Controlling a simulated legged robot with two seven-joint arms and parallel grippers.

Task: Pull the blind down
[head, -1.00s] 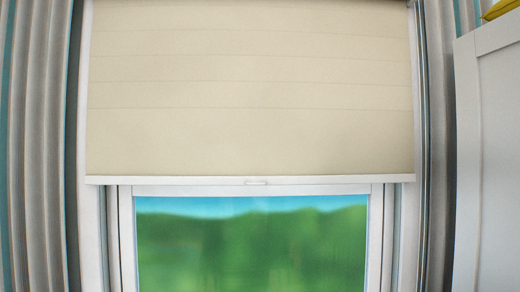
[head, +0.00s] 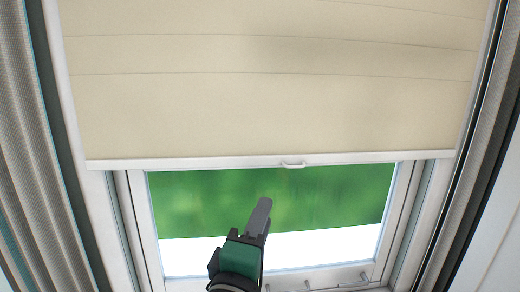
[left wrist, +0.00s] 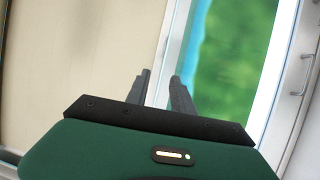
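The cream blind (head: 270,100) hangs partly down over the window, with a white bottom bar (head: 200,161). A small white pull handle (head: 293,164) sits on the bar, right of its middle. My left gripper (head: 265,203) points up in front of the glass, below and slightly left of the handle in the head view. In the left wrist view, its two dark fingers (left wrist: 161,73) stand apart with nothing seen held between them. The blind (left wrist: 85,60) fills the left of that view, and its bar (left wrist: 172,35) shows beyond the finger gap. My right gripper is not in view.
The window pane (head: 340,195) below the bar shows green outside. Small metal fittings (head: 365,278) sit along the lower window frame. Grey curtains (head: 35,150) hang at the left, with another (head: 495,150) at the right.

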